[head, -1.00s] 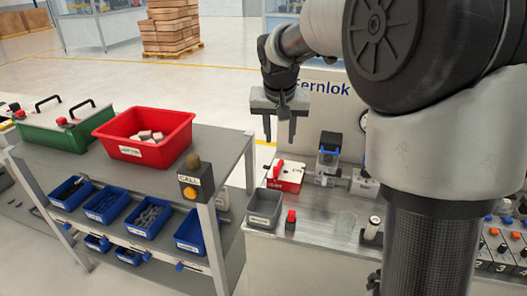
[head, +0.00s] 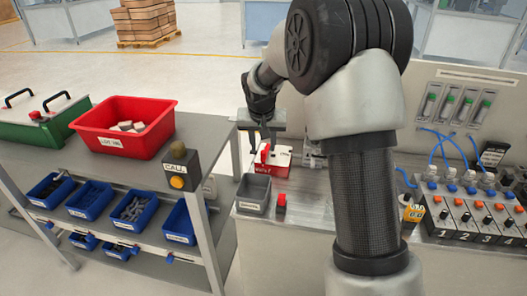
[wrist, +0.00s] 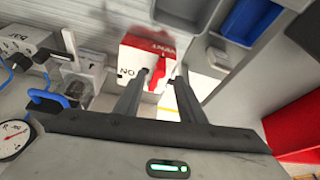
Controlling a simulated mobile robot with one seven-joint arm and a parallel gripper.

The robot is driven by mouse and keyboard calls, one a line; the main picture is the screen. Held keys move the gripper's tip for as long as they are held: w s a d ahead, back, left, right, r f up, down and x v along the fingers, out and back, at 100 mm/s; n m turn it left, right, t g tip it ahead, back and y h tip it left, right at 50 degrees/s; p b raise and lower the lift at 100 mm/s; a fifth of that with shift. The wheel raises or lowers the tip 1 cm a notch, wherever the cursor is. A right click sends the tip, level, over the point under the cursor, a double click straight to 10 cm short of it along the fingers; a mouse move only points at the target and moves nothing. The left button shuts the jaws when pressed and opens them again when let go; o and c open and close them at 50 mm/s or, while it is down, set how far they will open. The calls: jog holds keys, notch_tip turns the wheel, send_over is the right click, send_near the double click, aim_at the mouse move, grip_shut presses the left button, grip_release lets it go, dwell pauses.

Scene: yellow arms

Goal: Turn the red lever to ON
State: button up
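The red lever (wrist: 158,73) is on a white box with a red top or band (wrist: 140,52) in the wrist view. My gripper (head: 263,143) is just above and in front of the box. In the wrist view my gripper (wrist: 162,74) is open, with the lever showing between its fingertips. I cannot tell whether either finger touches it.
A grey bin (head: 253,194) and a small red-topped block (head: 281,203) stand in front of the box. A red bin (head: 122,127) and a call-button post (head: 177,170) are on the left. A numbered control panel (head: 465,213) is on the right.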

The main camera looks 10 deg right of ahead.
aim_at(264, 152)
jog(key=shift+x, duration=1.95)
grip_shut()
